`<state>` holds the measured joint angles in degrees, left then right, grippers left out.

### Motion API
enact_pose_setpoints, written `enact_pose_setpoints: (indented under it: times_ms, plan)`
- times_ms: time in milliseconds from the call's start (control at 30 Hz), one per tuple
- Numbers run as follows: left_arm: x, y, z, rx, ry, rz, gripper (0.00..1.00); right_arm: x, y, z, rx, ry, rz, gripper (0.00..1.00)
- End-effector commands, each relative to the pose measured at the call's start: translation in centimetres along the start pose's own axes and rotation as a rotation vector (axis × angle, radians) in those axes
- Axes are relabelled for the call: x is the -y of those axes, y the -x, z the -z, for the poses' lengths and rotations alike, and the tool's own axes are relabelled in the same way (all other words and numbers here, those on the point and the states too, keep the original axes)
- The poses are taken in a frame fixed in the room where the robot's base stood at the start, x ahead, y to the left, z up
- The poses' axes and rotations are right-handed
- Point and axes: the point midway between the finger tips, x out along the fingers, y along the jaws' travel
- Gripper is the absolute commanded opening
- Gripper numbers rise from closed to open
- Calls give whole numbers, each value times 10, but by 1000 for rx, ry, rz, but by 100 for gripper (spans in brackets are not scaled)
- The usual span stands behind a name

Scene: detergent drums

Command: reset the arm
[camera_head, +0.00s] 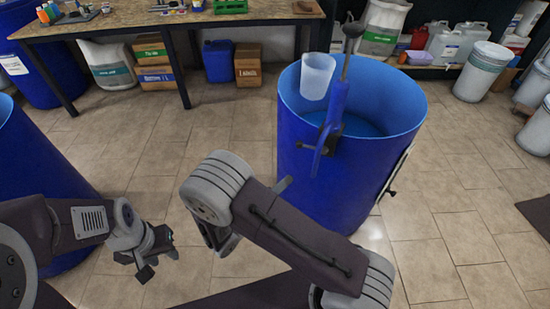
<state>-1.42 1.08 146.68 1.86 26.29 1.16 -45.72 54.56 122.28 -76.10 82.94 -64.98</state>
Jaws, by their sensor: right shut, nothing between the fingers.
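My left gripper (158,262) is at the lower left, over the floor, beside the left blue drum. Its two fingers are apart and nothing shows between them. My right arm crosses the lower middle, in front of the large blue drum (325,190). Only a small tip of my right gripper (284,184) shows past the arm link, close to the drum's front wall in the picture; the rest is hidden. It is shut and empty.
The large drum is open with blue liquid inside. A translucent beaker (317,76) and a blue clamped-on tool (334,112) with a dark knob are at it. Another blue drum (35,165) stands left. A workbench (160,20) and shelves line the back. Tiled floor between is clear.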

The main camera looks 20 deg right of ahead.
Motion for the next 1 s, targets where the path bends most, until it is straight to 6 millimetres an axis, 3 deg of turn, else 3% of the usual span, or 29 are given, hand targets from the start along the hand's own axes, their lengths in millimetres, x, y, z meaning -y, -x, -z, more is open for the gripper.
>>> enact_pose_setpoints:
  times_ms: [167,267,367,433,533,667,800,833,867,900,1000]
  plan:
    - [0,0,0,0,0,0,36,1,-1,1,-6,-5,0,0]
    - [0,0,0,0,0,0,36,12,-10,20,-125,-106,-1,0]
    - [0,0,0,0,0,0,36,35,-17,74,-457,-426,24,0]
    - [0,0,0,0,0,0,36,45,-5,119,-768,-771,93,0]
    - [0,0,0,0,0,0,36,42,27,149,-1136,-1243,248,0]
    - [0,0,0,0,0,0,36,31,56,141,-1501,-1800,510,0]
    - [0,0,0,0,0,0,36,30,60,105,-1795,-2354,854,0]
    - [0,0,0,0,0,0,36,32,56,95,1753,2345,-889,0]
    - [0,5,0,1,0,0,36,39,54,86,1665,2261,-890,0]
    - [-1,33,3,2,0,0,36,61,60,75,1697,2286,-897,0]
    - [-1,66,7,-1,0,0,36,89,65,60,1706,2294,-896,0]
